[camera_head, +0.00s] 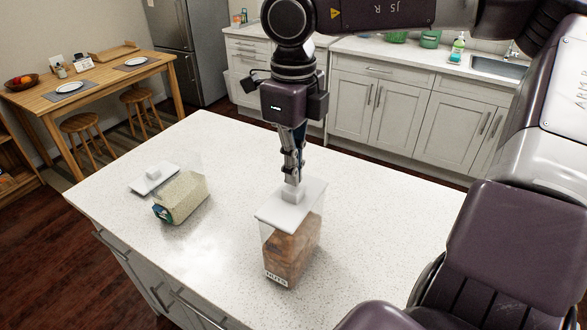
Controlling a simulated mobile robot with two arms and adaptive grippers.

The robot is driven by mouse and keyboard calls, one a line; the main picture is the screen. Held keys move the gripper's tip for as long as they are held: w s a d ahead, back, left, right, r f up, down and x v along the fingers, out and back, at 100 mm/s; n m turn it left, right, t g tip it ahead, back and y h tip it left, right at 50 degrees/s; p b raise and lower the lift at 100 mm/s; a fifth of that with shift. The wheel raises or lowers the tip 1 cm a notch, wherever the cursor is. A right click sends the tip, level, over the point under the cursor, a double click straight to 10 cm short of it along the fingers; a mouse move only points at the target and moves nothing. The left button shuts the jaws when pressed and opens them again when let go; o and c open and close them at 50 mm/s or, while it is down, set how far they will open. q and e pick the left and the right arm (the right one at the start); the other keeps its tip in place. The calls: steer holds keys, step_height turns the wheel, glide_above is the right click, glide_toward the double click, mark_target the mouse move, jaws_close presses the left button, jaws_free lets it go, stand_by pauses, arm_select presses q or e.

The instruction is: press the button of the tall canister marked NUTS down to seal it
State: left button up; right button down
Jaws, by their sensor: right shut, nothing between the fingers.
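The tall clear canister marked NUTS (290,252) stands upright on the island counter (379,212), with brown contents inside. Its white lid (283,212) is on top, with a pale raised button (293,194) in the middle. My right gripper (292,183) points straight down over the lid. It is shut and empty, with its fingertips at the button, seemingly touching it. I cannot tell how far the button is pressed. My left gripper is not in view.
A second clear container (181,197) with pale contents lies on its side to the left. A separate white lid (153,178) lies beside it. The counter is clear right of the canister. A wooden table (98,86) with stools stands beyond.

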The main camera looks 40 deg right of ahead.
steer(key=shift+f+b, duration=1.6)
steer(key=shift+f, duration=0.3)
steer(key=shift+r+p, duration=2.5)
steer(key=shift+r, duration=1.35)
steer(key=shift+f, duration=0.1)
